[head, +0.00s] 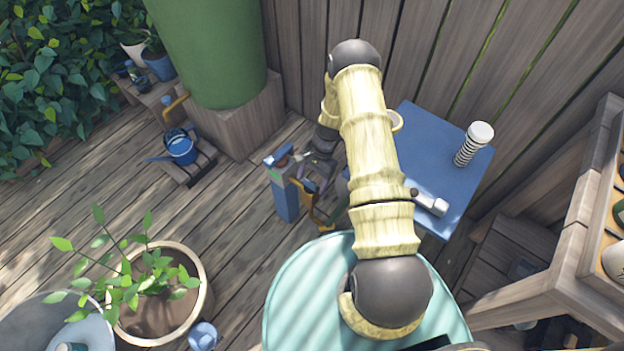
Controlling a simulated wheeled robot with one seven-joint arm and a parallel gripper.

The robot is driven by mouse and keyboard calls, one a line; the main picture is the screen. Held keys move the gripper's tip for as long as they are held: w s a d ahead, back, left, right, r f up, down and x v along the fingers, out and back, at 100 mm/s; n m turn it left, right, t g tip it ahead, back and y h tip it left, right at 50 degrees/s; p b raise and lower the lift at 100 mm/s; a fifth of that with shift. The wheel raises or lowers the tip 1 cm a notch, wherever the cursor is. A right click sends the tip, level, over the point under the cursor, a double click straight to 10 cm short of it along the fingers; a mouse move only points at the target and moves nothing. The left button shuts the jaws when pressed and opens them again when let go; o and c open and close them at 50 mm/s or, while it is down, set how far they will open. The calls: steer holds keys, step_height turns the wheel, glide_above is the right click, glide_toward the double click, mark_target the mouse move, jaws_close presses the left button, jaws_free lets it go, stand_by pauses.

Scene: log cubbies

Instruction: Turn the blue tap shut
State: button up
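A blue post (286,202) stands on the deck left of my arm, in the middle of the head view. A blue piece (272,161) shows at its top, and a brass-coloured pipe (314,208) comes off its right side. I cannot make out which part is the tap's handle or how it is turned. My gripper (303,168) is at the top right of the post, pointing left toward it. The fingers are small and partly hidden by my wrist. I cannot tell whether they touch the tap or how far apart they are.
A green barrel (212,45) with a brass tap (176,104) stands behind left, near a blue watering can (180,148). A blue table (425,150) holds a white-capped spring-like object (474,143). A potted plant (150,285) is front left. Deck boards left of the post are clear.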

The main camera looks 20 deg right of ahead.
steer(key=shift+a, duration=0.1)
steer(key=p+v, duration=0.2)
steer(key=v, duration=1.5)
steer(key=shift+p, duration=0.3)
steer(key=shift+r, duration=0.15)
steer(key=s+a+r+n+t+h, duration=0.1)
steer(key=s+r+n, duration=0.2)
steer(key=r, duration=0.4)
steer(key=s+a+r+n+t+h, duration=0.1)
steer(key=s+a+r+n, duration=0.15)
steer(key=r, duration=0.45)
steer(key=s+a+r+n+t+h, duration=0.1)
steer(key=s+r+n+t, duration=0.2)
steer(key=s, duration=0.4)
steer(key=s+a+r+n+h, duration=0.1)
steer(key=s+r+n, duration=0.2)
steer(key=s+r, duration=0.3)
steer(key=w+p+v, duration=0.2)
steer(key=p+v, duration=0.9)
steer(key=w+r+p+v, duration=0.1)
steer(key=w+p+v, duration=0.1)
steer(key=p+v, duration=0.9)
steer(key=shift+w+d+p, duration=0.2)
steer(key=shift+d+p, duration=0.05)
steer(key=shift+p, duration=0.2)
steer(key=shift+m, duration=0.25)
